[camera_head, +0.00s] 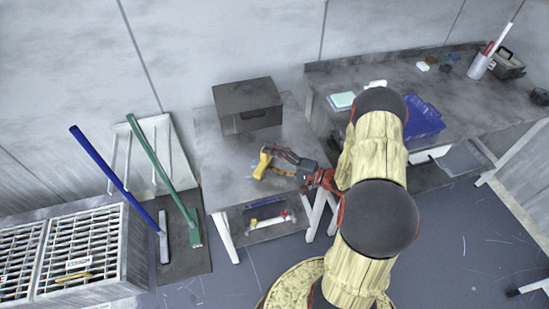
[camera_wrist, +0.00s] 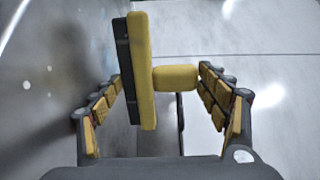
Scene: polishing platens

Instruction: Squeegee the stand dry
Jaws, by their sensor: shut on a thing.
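The stand (camera_head: 218,148) is a low grey metal table with a worn, blotchy top and a lower shelf. My gripper (camera_head: 279,163) is over the right part of its top, shut on a yellow squeegee (camera_head: 263,162). In the wrist view the squeegee (camera_wrist: 146,75) shows a long yellow head with a black strip along its left side and a short yellow grip between my fingers (camera_wrist: 165,85). Whether the black strip touches the stand cannot be told. Small pale spots show on a grey surface at the wrist view's left.
A dark box (camera_head: 247,106) stands at the back of the stand. Items lie on its lower shelf. A workbench (camera_head: 440,90) with a blue bin (camera_head: 424,120) is at right. Blue (camera_head: 105,165) and green (camera_head: 150,160) long-handled tools lean at left, beside a grated unit (camera_head: 75,250).

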